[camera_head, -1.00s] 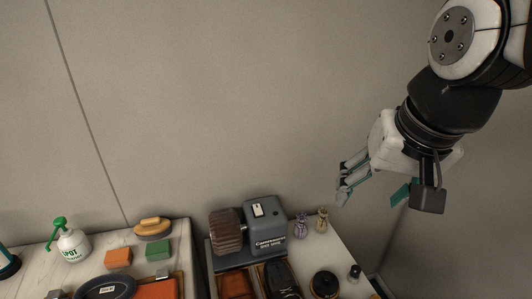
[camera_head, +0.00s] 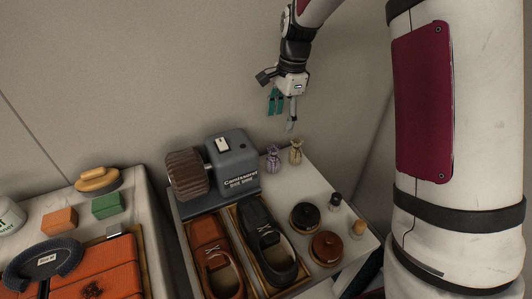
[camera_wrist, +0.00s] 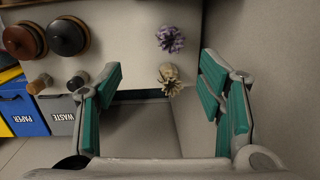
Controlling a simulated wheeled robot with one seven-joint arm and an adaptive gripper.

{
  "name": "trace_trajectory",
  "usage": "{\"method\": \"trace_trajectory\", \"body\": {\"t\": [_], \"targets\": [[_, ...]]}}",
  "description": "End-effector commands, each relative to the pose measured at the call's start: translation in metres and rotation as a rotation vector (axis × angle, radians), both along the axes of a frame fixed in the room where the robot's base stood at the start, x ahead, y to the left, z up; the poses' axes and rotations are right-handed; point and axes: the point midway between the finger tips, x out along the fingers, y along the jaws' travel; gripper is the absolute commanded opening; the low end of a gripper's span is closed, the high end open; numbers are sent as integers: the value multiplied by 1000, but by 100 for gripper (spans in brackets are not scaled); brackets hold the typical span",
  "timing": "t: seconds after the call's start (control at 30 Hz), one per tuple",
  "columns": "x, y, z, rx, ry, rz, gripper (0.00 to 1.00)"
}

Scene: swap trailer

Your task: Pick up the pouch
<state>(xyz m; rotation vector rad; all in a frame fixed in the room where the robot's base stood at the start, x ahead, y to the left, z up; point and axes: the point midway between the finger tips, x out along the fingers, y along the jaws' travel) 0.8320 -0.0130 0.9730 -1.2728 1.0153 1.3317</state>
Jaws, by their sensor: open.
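Two small tied pouches stand at the back right of the shoe-care table. One is purple (camera_head: 273,157) and one is beige (camera_head: 296,153), close side by side. The wrist view shows the purple pouch (camera_wrist: 170,39) and, below it, the beige pouch (camera_wrist: 169,73) between my fingers in the picture. My gripper (camera_head: 283,112) hangs above the pouches, pointing down, open and touching neither. Its teal-padded fingers stand wide apart in the wrist view (camera_wrist: 160,82).
A grey shoe-polishing machine (camera_head: 234,168) stands left of the pouches. Shoes (camera_head: 268,240), round tins (camera_head: 305,217) and small bottles (camera_head: 334,201) lie nearer. A wall rises close behind. The wrist view shows blue (camera_wrist: 22,112) and grey (camera_wrist: 61,113) bins beside the table.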

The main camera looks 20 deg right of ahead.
Motion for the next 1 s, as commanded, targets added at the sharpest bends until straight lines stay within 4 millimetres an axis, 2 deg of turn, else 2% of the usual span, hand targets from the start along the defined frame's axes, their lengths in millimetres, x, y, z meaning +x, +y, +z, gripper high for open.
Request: {"method": "trace_trajectory", "body": {"t": [0.03, 0.13, 0.37, 0.73, 1.0], "targets": [[11, -1, -21, 6, 20, -41, 62], [22, -2, -43, 14, 44, -106, 62], [30, -2, -67, 19, 65, -159, 62], [29, 5, -131, 19, 67, -158, 62], [29, 8, -149, 20, 65, -157, 62]]}}
